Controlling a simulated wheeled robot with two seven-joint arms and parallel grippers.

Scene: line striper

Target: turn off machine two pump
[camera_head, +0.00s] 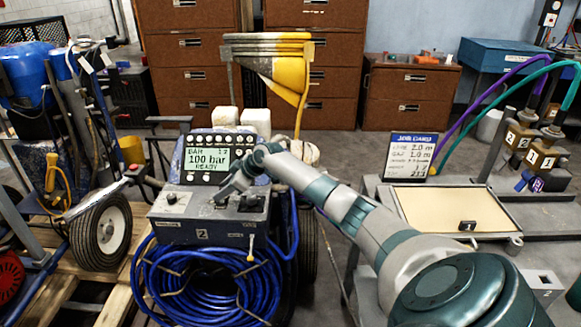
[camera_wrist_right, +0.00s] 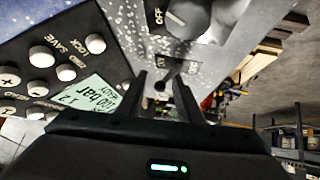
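Machine two (camera_head: 203,235), marked "2", has a lit display (camera_head: 208,159) reading "100 bar READY". Below the display, its grey panel carries a black knob (camera_head: 171,198) at the left and another dark control (camera_head: 251,203) at the right. My right gripper (camera_head: 224,194) is low over the middle of this panel. In the right wrist view its two dark fingers (camera_wrist_right: 167,88) are apart, beside a small labelled switch (camera_wrist_right: 174,67); contact is unclear. A large grey knob (camera_wrist_right: 194,16) with "OFF" beside it lies just beyond. My left gripper is out of view.
A blue hose coil (camera_head: 205,285) hangs on the machine's front. A wheeled machine with a tyre (camera_head: 101,230) stands left. A job card (camera_head: 413,155), a tray (camera_head: 455,208) and numbered valves (camera_head: 530,150) stand right. Brown cabinets (camera_head: 320,90) line the back.

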